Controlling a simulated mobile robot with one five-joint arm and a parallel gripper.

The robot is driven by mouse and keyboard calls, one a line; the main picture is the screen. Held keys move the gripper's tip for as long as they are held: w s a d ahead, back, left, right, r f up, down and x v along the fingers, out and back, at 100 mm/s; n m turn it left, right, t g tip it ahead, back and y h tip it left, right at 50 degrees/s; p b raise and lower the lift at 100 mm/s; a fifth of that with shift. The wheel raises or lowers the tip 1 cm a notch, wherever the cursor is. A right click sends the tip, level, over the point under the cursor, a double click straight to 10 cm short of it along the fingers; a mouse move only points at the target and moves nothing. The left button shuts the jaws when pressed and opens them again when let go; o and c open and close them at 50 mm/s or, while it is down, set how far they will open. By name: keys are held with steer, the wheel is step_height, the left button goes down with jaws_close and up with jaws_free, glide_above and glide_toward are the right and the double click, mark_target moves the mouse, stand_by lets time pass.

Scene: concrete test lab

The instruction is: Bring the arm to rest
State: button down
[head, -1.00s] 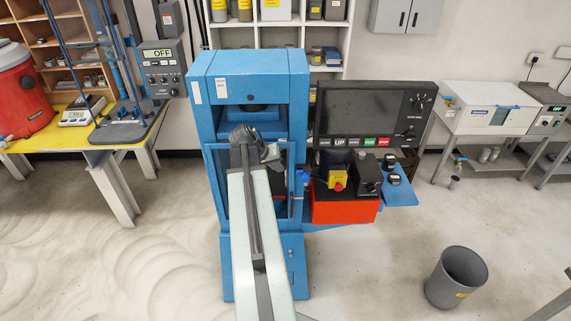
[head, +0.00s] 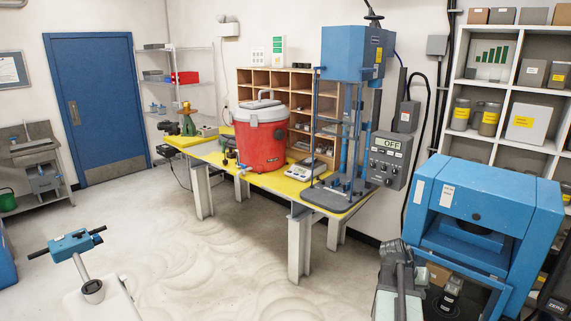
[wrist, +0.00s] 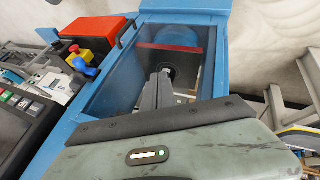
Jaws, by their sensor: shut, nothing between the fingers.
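My arm shows at the lower right of the head view, its upper end in front of the blue test machine (head: 487,205). My gripper (wrist: 163,74) shows in the wrist view as grey fingers close together, shut and empty. They point toward the machine's windowed blue frame (wrist: 222,60). The fingertips cannot be made out clearly in the head view. I cannot tell how close the fingers are to the machine.
A yellow-topped bench (head: 205,152) carries a red cooler (head: 262,140) and a blue-topped test stand (head: 345,55). Open floor (head: 175,240) lies left of my arm.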

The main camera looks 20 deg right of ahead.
steer(key=w+a+f+n+t+y+b, duration=0.1)
steer(key=w+a+f+n+b, duration=0.25)
steer(key=a, duration=0.75)
steer(key=w+a+f+n+t+y+b, duration=0.15)
steer(key=w+a+f, duration=0.25)
steer(key=w+a, duration=0.5)
steer(key=w+a+f+n+b, duration=0.1)
steer(key=w+a+f+b, duration=0.25)
steer(key=a, duration=0.95)
steer(key=s+a+f+n+y, duration=0.2)
steer(key=a, duration=0.7)
steer(key=s+a+f+n+g+y+b, duration=0.1)
steer(key=s+a+f+n+y, duration=0.1)
steer(key=a, duration=0.7)
steer(key=shift+s+a+f+n, duration=0.25)
steer(key=shift+s+a+n, duration=0.15)
steer(key=shift+s, duration=0.3)
steer(key=shift+d, duration=0.15)
